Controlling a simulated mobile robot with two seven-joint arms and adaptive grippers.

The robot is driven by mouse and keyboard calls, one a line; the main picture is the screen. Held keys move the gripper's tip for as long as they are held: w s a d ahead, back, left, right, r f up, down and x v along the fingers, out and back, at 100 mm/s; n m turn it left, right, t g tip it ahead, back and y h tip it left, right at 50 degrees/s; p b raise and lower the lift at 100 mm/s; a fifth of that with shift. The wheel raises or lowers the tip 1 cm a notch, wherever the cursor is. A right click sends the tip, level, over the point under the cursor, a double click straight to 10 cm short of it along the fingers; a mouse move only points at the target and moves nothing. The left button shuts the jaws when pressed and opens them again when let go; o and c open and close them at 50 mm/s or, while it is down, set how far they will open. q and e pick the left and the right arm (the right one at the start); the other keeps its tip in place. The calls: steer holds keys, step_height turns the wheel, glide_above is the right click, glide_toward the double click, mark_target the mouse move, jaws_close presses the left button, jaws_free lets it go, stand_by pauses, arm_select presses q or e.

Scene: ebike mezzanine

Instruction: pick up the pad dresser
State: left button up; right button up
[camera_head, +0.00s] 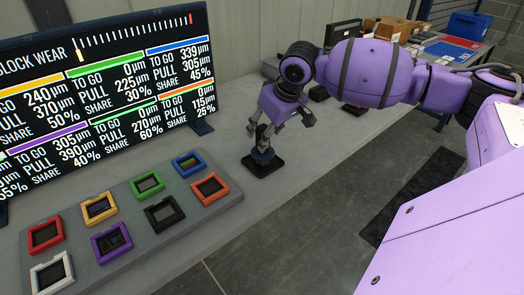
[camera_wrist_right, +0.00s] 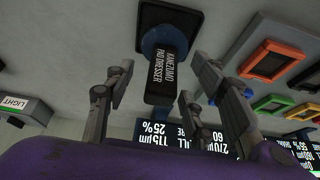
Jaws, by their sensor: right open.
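The pad dresser (camera_head: 263,167) stands upright on the grey bench, with a dark square base and a blue round part above it. In the right wrist view the pad dresser (camera_wrist_right: 163,78) shows its black labelled handle pointing toward the camera, blue collar and square base behind. My right gripper (camera_head: 264,132) is directly above it, pointing down. In the wrist view the right gripper (camera_wrist_right: 162,66) is open, its fingers on either side of the handle with visible gaps. The head view partly hides the handle behind the fingers. My left gripper is not in view.
A grey board (camera_head: 133,262) with several coloured frames lies left of the dresser. A large display (camera_head: 100,90) stands behind it. Dark items and cardboard boxes (camera_head: 388,30) are farther along the bench. Bare bench lies in front of the dresser.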

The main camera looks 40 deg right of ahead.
steer(key=x, duration=0.4)
steer(key=shift+a, duration=0.25)
steer(key=shift+w+f, duration=0.15)
steer(key=shift+w, duration=0.05)
steer(key=c, duration=1.1)
steer(key=shift+c, duration=0.5)
steer(key=shift+w+r, duration=0.1)
steer(key=shift+r, duration=0.65)
step_height(320, 180, up, 2)
steer(key=shift+r, duration=0.15)
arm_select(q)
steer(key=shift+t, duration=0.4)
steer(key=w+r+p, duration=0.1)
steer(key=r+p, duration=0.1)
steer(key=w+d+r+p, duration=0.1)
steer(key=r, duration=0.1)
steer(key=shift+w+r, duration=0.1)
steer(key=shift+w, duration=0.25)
arm_select(e)
steer(key=s+a+r, duration=0.3)
steer(key=s+r, duration=0.6)
steer(key=s, duration=0.4)
steer(key=shift+s+a+r, duration=0.25)
steer(key=shift+s+a, duration=0.1)
